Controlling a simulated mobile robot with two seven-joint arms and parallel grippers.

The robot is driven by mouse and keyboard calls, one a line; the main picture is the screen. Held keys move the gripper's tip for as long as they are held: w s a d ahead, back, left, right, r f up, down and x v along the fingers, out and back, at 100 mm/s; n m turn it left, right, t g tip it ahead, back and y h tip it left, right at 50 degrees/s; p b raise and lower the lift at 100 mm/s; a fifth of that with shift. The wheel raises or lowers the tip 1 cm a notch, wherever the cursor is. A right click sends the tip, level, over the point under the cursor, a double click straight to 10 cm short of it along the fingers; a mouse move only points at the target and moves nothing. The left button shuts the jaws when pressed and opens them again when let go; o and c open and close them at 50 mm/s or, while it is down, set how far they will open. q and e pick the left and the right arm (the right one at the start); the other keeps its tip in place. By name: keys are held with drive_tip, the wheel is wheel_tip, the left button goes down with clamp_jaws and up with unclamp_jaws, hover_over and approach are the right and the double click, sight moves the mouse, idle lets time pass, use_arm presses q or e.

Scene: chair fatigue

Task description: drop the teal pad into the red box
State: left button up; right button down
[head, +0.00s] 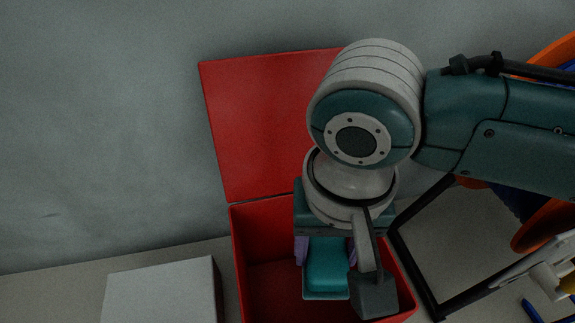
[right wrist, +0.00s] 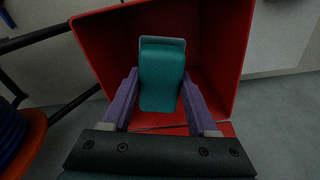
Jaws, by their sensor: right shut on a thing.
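The red box (head: 243,265) stands in the lower middle of the head view with its lid raised against the wall. Its red walls also show in the right wrist view (right wrist: 100,50). The teal pad (head: 328,262) is over the box opening, between the purple fingers of my right gripper (head: 326,255). In the right wrist view the pad (right wrist: 161,78) has a grey edge and my right gripper (right wrist: 160,100) is shut on it, with the box interior behind. My arm hides part of the box's right side. My left gripper is not in view.
A light grey block (head: 160,290) stands left of the box. A black frame (head: 415,270) is close to its right. Orange and blue round things (head: 545,225) are at the far right. A grey wall rises behind the box.

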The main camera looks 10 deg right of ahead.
drive_tip(key=shift+a, duration=0.1)
drive_tip(key=shift+c, duration=0.5)
unclamp_jaws()
drive_tip(key=r+p, duration=0.9)
drive_tip(key=r, duration=0.1)
drive_tip(key=shift+s+p, duration=0.35)
drive_tip(key=shift+f, duration=0.15)
